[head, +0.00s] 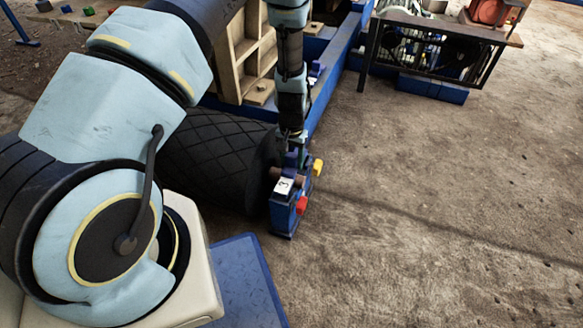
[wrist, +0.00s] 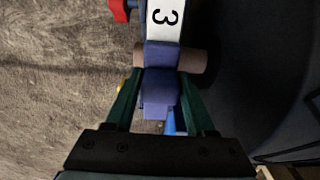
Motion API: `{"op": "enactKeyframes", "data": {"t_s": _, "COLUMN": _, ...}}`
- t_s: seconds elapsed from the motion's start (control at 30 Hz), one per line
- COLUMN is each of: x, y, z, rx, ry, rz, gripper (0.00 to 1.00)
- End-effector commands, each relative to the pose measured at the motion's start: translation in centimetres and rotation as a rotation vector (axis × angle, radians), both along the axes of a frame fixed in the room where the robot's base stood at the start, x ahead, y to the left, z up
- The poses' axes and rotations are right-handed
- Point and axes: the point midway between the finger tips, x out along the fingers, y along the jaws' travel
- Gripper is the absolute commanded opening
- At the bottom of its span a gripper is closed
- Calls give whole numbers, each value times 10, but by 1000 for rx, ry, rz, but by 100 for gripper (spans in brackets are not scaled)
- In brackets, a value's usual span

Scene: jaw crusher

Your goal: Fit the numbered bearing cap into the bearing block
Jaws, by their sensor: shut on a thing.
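The bearing cap (wrist: 160,88) is a purple-blue piece between the two green fingers of my gripper (wrist: 161,78) in the wrist view, and the fingers are shut on it. A white plate with a black 3 (wrist: 164,20) lies just beyond the fingers; it also shows in the head view (head: 284,186). A brown round bar (wrist: 190,58) crosses beneath the held piece. In the head view my gripper (head: 293,150) points down over the blue bearing block (head: 284,218). Cap and block overlap in both views, so I cannot tell whether the cap is seated.
A red knob (head: 301,205) and a yellow knob (head: 317,167) stick out at the block's right. A large black ribbed roller (head: 215,165) is close on its left. A blue frame beam (head: 335,75) runs behind. The ground (head: 440,200) to the right is clear.

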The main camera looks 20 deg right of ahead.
Motion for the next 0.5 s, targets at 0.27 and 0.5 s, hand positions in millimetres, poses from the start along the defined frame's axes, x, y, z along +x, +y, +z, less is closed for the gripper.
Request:
{"op": "enactKeyframes", "data": {"t_s": 0.27, "x": 0, "y": 0, "z": -30, "rx": -1, "ry": -1, "rz": 0, "gripper": 0}}
{"op": "enactKeyframes", "data": {"t_s": 0.5, "x": 0, "y": 0, "z": -30, "rx": -1, "ry": -1, "rz": 0, "gripper": 0}}
